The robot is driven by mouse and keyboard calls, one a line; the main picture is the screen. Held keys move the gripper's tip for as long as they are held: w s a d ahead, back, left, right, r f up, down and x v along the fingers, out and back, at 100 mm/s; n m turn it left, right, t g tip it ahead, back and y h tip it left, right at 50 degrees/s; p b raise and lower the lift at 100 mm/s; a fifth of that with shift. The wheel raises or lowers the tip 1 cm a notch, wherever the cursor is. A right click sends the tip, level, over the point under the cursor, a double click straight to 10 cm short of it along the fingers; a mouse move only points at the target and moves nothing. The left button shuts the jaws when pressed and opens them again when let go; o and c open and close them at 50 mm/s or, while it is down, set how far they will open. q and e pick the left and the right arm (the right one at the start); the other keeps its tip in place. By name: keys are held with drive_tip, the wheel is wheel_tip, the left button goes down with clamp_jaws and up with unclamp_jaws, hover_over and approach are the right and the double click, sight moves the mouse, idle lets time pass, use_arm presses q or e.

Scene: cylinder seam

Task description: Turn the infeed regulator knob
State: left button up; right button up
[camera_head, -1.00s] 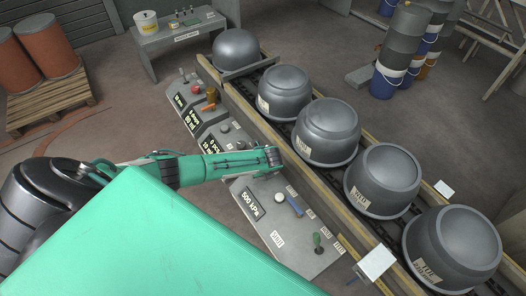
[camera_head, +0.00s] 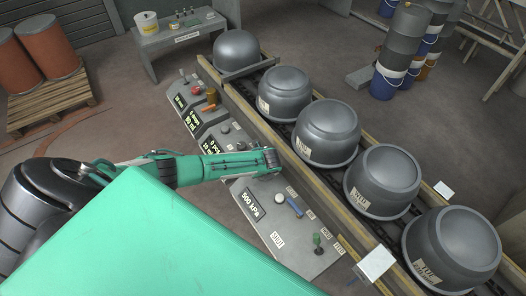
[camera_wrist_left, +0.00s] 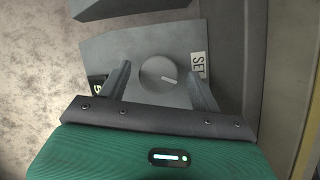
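The control panel (camera_head: 262,232) with the "500 kPa" display (camera_head: 252,206) carries a round grey knob (camera_head: 279,197). In the left wrist view a round grey knob (camera_wrist_left: 157,73) with a white pointer line sits between a "SET" label (camera_wrist_left: 198,65) and a dark display (camera_wrist_left: 97,84) whose number begins with 5. The pointer line points right and slightly down. My left gripper (camera_wrist_left: 161,72) is open, with one finger on each side of the knob in that view. I see a gap on both sides; finger height above the panel is unclear. My right gripper is not in view.
A blue handle (camera_head: 294,206) and a green lever (camera_head: 317,240) stand on the same panel. Other panels with a red button (camera_head: 196,90) lie farther back. A conveyor with several grey domed vessels (camera_head: 383,181) runs along the right, behind a yellowish rail (camera_head: 326,203).

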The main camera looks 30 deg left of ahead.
use_arm(q)
drive_tip(key=b+v, duration=0.2)
drive_tip(key=v, duration=1.1)
drive_tip(key=shift+s+r, duration=0.15)
drive_tip(key=shift+r, duration=0.2)
drive_tip(key=shift+d, duration=0.1)
